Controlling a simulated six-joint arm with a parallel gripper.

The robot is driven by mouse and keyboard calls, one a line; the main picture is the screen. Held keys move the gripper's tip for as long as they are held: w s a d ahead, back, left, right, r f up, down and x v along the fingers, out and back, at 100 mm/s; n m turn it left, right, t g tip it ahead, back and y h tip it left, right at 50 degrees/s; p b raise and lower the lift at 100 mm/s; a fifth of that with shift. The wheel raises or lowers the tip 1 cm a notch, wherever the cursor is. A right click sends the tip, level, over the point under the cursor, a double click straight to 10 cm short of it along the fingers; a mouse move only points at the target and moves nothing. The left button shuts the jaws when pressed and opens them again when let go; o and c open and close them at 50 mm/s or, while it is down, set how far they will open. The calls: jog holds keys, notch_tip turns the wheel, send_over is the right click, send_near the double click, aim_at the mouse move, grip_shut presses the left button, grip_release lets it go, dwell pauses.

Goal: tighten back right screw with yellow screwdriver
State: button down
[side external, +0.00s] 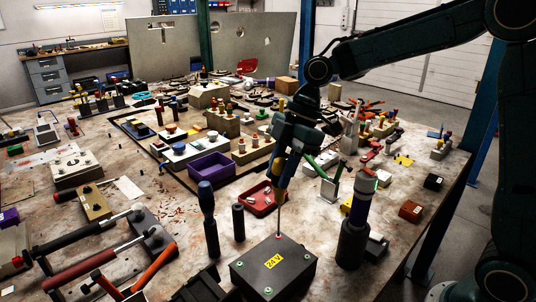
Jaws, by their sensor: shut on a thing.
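A dark box (262,277) with a yellow 24 V label (273,261) stands at the front middle of the table. Small screws show near its lid corners, among them a left one (239,264) and a front one (267,290). My gripper (283,184) is above the box's far corner, shut on a screwdriver. The screwdriver's thin shaft (279,218) points almost straight down. Its tip is at or just above the far corner screw (279,236); I cannot tell if they touch. My fingers hide most of its handle; only a little yellow shows there.
A blue-handled tool (206,205) and a dark cylinder (238,222) stand upright left of the box. A red tray (262,198) and a purple bin (207,170) lie behind. The table is crowded.

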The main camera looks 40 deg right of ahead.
jog(key=m+t, duration=0.1)
jog(key=m, duration=0.2)
jog(key=shift+s+f+m+h, duration=0.1)
jog(key=shift+m+h, duration=0.2)
jog(key=shift+m+t, duration=0.5)
jog(key=shift+m, duration=0.6)
jog(key=shift+a+m+t+h, duration=0.1)
jog(key=shift+m+t+h, duration=0.3)
jog(key=shift+m, duration=0.6)
jog(key=m, duration=0.2)
jog(key=m+h, duration=0.1)
jog(key=shift+m+t+h, duration=0.3)
jog(key=shift+m, duration=0.1)
